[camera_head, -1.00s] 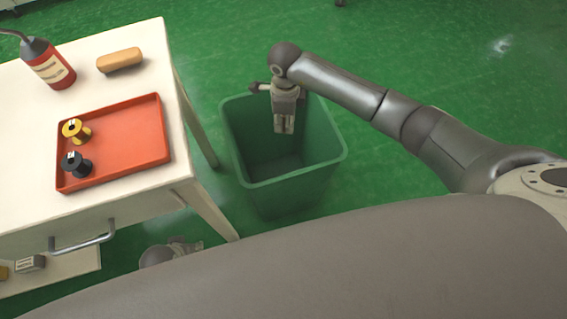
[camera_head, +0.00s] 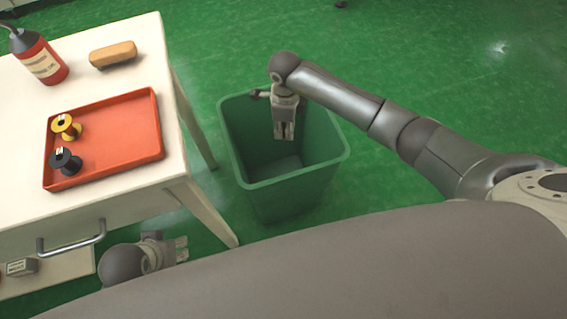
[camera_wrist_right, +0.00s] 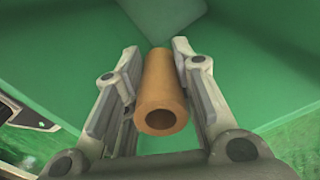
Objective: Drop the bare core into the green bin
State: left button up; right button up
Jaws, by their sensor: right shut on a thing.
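The bare core (camera_wrist_right: 161,95) is a brown hollow tube between the fingers of my right gripper (camera_wrist_right: 158,52), seen with its open end toward the right wrist camera. In the head view, my right gripper (camera_head: 284,132) points down at the mouth of the green bin (camera_head: 290,178), toward its back side. The core cannot be made out in the head view. The bin's green walls surround the core in the right wrist view. My left gripper (camera_head: 181,248) is low by the table's front right leg, small and partly hidden by my own body.
A white table (camera_head: 105,200) stands left of the bin. Its red tray (camera_head: 125,130) holds a yellow spool (camera_head: 66,127) and a black spool (camera_head: 65,161). A red bottle (camera_head: 40,58) and a tan block (camera_head: 113,54) stand behind. A metal handle (camera_head: 72,242) is on its front.

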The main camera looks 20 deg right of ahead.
jog(key=o, duration=1.1)
notch_tip(320, 180, up, 12)
dwell(0.5)
